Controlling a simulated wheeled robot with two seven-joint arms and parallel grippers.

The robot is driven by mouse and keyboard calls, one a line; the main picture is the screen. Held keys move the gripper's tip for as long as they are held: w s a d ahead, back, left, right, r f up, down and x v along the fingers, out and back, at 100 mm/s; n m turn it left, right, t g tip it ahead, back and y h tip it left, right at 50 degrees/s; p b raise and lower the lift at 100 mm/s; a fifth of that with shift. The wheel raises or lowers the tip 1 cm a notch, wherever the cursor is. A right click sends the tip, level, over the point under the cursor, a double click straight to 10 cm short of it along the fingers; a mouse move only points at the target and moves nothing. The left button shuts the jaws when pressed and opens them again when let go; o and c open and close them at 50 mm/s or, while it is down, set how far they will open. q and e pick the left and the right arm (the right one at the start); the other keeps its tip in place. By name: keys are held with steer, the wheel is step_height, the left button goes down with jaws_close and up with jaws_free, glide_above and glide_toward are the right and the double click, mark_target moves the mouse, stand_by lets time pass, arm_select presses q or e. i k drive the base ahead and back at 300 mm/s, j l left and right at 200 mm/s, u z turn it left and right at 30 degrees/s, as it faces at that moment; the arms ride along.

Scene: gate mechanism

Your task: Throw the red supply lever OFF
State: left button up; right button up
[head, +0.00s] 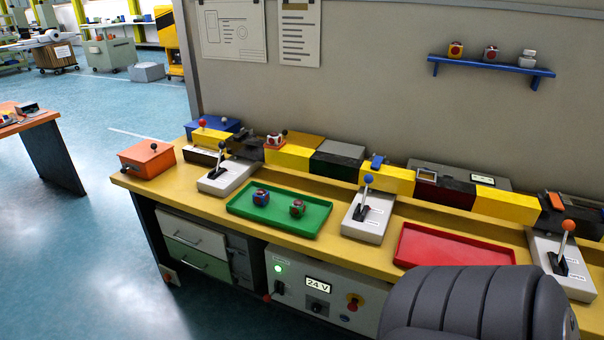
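The grey supply cabinet (330,325) stands under the yellow bench, with a lit green lamp (278,268) and a display reading 24 V (318,284). At its left end a small lever with a red tip (267,297) points down and left from a dark mount (279,287). The lettering near it is too small to read. Neither of my grippers is in view.
A dark grey ribbed backrest (480,305) hides the cabinet's right side. Drawers (195,245) stand left of the cabinet. The bench holds a green tray (280,222), a red tray (450,250) and levers with black, blue (368,179) and orange knobs. Floor (90,260) at left is clear.

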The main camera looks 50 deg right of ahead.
mark_target(267, 297)
steer(key=z, duration=1.3)
